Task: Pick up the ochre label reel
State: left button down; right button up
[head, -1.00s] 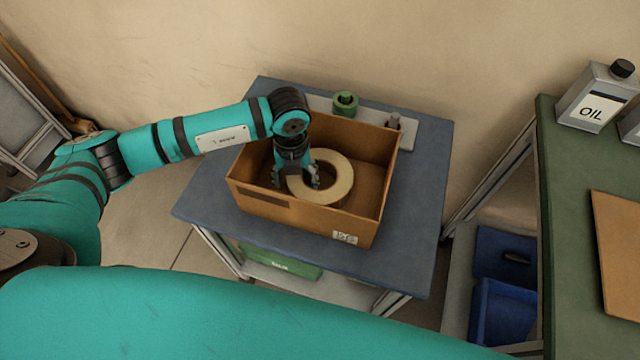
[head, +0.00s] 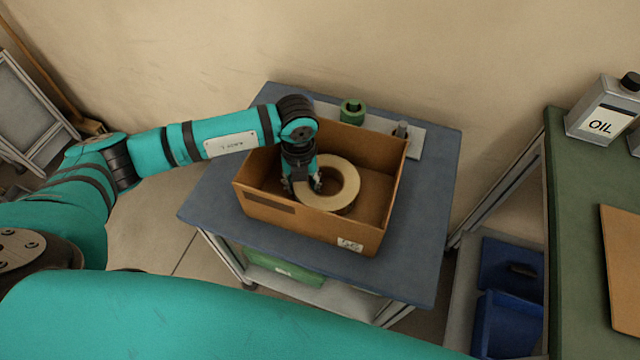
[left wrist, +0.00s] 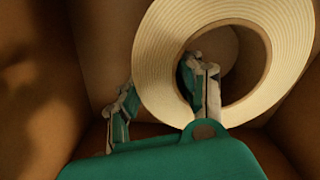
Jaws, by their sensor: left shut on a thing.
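The ochre label reel (head: 342,171), a wide pale-yellow ring, lies inside the open cardboard box (head: 291,217). In the left wrist view the reel (left wrist: 285,50) shows large, with fine rings on its face. My left gripper (head: 303,186) reaches down into the box at the reel's left side and is shut on the ring's wall. In the left wrist view my left gripper (left wrist: 161,78) has one finger in the reel's hole and the other outside its rim. I cannot tell whether the reel is clear of the box floor. My right gripper is not in view.
The box stands on a blue-topped table (head: 420,240). A green bench (head: 575,240) with an oil can (head: 602,115) is at right, blue bins (head: 508,290) below. The box walls surround the gripper.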

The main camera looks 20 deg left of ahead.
pick_arm(q)
jog(key=shift+r, duration=0.1)
notch_tip(320, 180, up, 10)
jog(key=shift+f, duration=0.1)
jog(key=s+r+n+p, duration=0.2)
jog(key=r+n, duration=0.6)
jog(key=n, duration=0.8)
jog(key=s+a+r+n+p, duration=0.1)
jog(key=s+r+n+p, duration=0.1)
jog(key=r+n, duration=0.6)
jog(key=n+p, duration=0.1)
jog(key=n, duration=0.6)
jog(key=shift+n, duration=0.4)
